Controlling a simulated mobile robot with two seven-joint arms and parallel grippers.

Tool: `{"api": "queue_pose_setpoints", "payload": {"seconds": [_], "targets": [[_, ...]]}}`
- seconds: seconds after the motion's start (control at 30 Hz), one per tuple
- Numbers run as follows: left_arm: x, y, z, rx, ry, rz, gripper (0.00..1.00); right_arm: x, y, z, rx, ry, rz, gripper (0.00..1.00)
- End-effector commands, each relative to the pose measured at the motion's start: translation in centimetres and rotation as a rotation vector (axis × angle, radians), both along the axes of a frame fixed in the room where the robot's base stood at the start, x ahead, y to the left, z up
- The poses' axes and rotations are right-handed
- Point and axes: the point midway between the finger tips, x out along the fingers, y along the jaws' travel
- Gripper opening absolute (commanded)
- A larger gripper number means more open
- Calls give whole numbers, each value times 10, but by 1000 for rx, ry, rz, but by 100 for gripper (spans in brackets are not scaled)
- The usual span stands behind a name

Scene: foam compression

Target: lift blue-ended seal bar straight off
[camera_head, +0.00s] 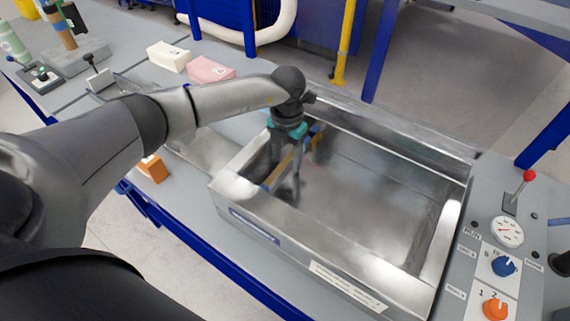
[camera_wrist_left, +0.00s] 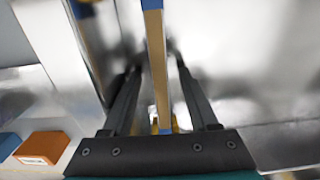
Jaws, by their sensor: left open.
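The seal bar (camera_head: 279,173) is a long, thin tan bar with blue ends. It lies near the left wall inside the shiny metal chamber (camera_head: 262,226). In the left wrist view the bar (camera_wrist_left: 155,65) runs lengthwise between the fingers, with blue at its far end and more blue nearer the palm. My left gripper (camera_head: 286,172) points down into the chamber over the bar. It is open, with one finger on each side of the bar, and gaps show on both sides in the wrist view (camera_wrist_left: 157,68). The fingers partly hide the bar in the head view. My right gripper is not in view.
The chamber walls stand around the bar, the left one close to my gripper. Its floor to the right is bare. An orange block (camera_head: 153,168) is left of the chamber; pink (camera_head: 210,69) and white (camera_head: 168,56) blocks lie behind. A control panel (camera_head: 484,262) is at right.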

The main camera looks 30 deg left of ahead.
Motion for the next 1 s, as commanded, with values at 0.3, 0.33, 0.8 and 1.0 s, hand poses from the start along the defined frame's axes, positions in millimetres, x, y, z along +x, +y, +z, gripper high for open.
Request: {"api": "queue_pose_setpoints", "payload": {"seconds": [0.3, 0.33, 0.8, 1.0], "targets": [[0, 0, 1, 0, 0, 0, 36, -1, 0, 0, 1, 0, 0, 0], [0, 0, 1, 0, 0, 0, 33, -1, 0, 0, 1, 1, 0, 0], [0, 0, 1, 0, 0, 0, 0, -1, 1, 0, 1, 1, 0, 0], [0, 0, 1, 0, -1, 0, 0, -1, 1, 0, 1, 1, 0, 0]]}}
